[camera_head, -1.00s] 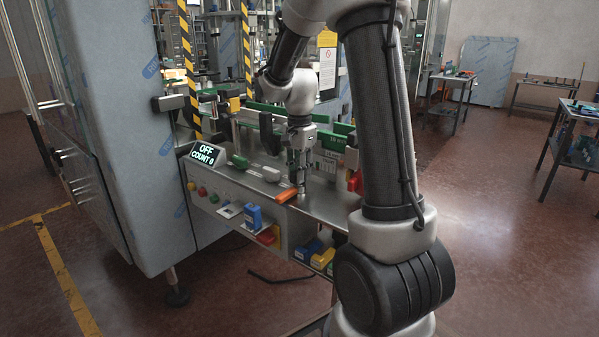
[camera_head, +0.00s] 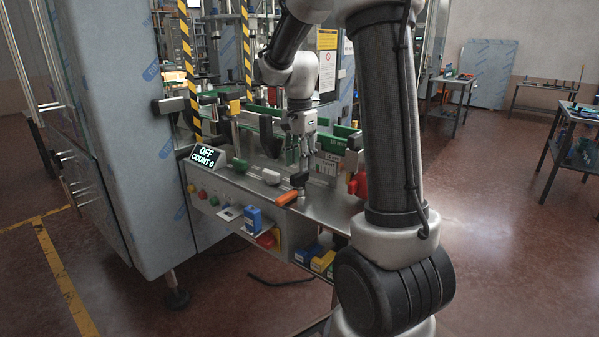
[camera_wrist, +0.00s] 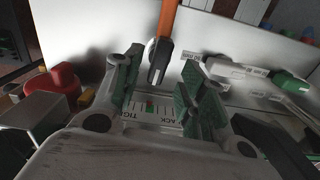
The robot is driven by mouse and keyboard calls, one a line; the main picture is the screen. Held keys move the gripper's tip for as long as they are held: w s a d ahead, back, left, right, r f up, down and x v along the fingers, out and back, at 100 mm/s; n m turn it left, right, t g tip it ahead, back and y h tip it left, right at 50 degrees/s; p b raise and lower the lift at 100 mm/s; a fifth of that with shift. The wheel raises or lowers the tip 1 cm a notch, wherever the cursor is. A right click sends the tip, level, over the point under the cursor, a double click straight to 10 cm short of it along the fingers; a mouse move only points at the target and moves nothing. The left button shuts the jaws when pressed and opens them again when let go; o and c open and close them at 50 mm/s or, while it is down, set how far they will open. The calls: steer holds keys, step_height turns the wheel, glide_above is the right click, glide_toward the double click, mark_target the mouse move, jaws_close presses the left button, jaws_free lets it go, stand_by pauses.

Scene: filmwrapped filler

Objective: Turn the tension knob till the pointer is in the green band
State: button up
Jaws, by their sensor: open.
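My gripper (camera_head: 300,153) is open and empty, with its fingers pointing down above the machine's metal shelf. In the wrist view its green-padded fingers (camera_wrist: 161,80) stand apart. Between them lies a white scale (camera_wrist: 156,110) marked TIGHT and SLACK, with small red and green marks. Whether the pointer is inside the green band is too small to tell. An orange lever (camera_head: 287,198) with a black end (camera_head: 299,180) sits just below the gripper, apart from it. The lever also shows in the wrist view (camera_wrist: 168,20). I cannot tell whether the black end is the tension knob.
A display (camera_head: 206,154) reads OFF and COUNT 0. Green and white handles (camera_head: 271,177) stand on the shelf to the left. A red part (camera_head: 359,185) is close on the right. Blue and yellow bins (camera_head: 322,262) are below. Guide rails stand behind the gripper.

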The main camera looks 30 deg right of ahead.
mark_target(299, 173)
step_height(299, 173, up, 7)
stand_by(0.3)
steer(key=shift+r, duration=0.1)
steer(key=s+a+n+t, duration=0.2)
steer(key=s+n, duration=0.5)
steer(key=s, duration=0.4)
steer(key=s+a+n+t, duration=0.2)
steer(key=s+n, duration=0.6)
steer(key=s, duration=0.4)
steer(key=shift+s+a, duration=0.3)
steer(key=shift+a, duration=0.25)
steer(key=shift+r, duration=0.1)
steer(key=shift+c, duration=0.5)
